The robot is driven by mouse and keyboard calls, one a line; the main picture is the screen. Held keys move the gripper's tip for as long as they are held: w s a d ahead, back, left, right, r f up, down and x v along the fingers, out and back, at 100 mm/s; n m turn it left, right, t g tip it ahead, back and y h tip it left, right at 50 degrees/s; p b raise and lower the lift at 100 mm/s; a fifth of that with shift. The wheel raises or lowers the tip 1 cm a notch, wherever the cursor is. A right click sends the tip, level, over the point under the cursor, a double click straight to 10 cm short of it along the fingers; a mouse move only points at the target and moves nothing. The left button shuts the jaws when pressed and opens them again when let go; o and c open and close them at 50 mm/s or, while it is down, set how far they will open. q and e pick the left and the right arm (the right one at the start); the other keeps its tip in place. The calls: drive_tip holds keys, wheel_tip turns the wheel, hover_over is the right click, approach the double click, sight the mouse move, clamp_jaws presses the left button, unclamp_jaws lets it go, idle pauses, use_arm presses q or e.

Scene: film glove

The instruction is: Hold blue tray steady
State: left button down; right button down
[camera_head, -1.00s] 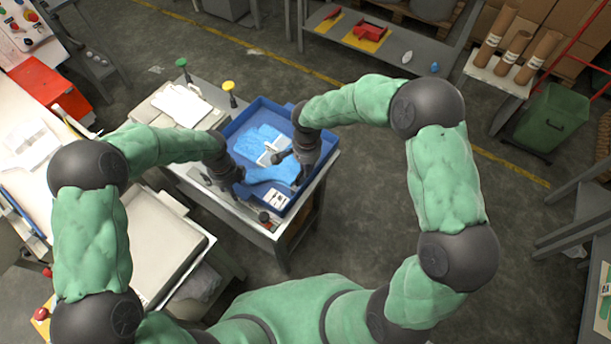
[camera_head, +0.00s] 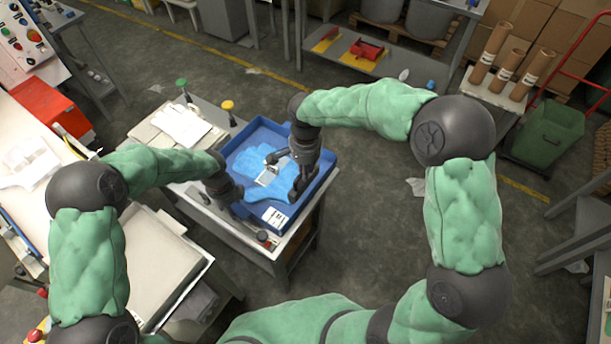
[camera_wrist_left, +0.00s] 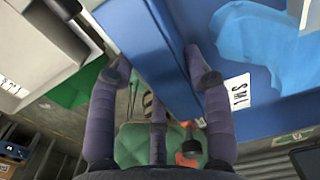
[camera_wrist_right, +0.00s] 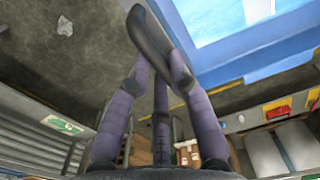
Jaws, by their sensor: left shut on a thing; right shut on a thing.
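The blue tray (camera_head: 322,179) rests on a small grey table and holds a light blue glove (camera_head: 248,160) with a pale card. My left gripper (camera_head: 222,190) is at the tray's near left side. In the left wrist view, its fingers are shut around the blue tray wall (camera_wrist_left: 180,85). My right gripper (camera_head: 283,174) is above the tray's right half. In the right wrist view it is shut on a long dark object (camera_wrist_right: 152,38), which I cannot identify. The tray (camera_wrist_right: 262,66) shows beyond it. Its contact with the glove is hidden.
A yellow-topped post (camera_head: 228,106) and a green-topped post (camera_head: 182,84) stand behind the tray. Papers (camera_head: 183,125) lie to its left. A green bin (camera_head: 548,130) stands far right. Open floor lies right of the table.

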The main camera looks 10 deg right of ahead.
use_arm(q)
drive_tip(key=shift+s, duration=0.1)
idle(0.3)
drive_tip(key=shift+c, duration=2.2)
unclamp_jaws()
drive_tip(key=shift+r, duration=0.55)
wheel_tip(320, 180, up, 11)
drive_tip(key=shift+f, duration=0.15)
